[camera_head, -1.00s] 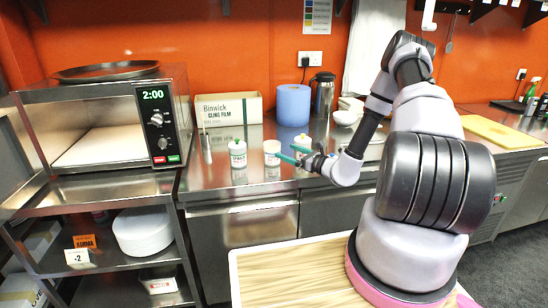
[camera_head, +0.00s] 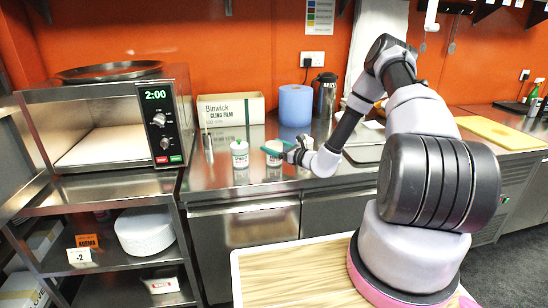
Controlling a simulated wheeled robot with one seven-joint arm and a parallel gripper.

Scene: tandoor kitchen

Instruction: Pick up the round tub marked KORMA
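Two small white round tubs stand on the steel counter: a left tub with a green lid (camera_head: 239,154) and a right tub (camera_head: 273,160). The print on their labels is too small to read, so I cannot tell which is marked KORMA. My gripper (camera_head: 273,149) has teal fingers and reaches in from the right. Its fingers look apart, at the top of the right tub and overlapping it in the picture. I cannot tell whether they touch it. The third tub is largely hidden behind my gripper.
A microwave (camera_head: 176,118) is at left. An orange KORMA card (camera_head: 87,241) is on the shelf below. The counter front (camera_head: 215,178) is clear.

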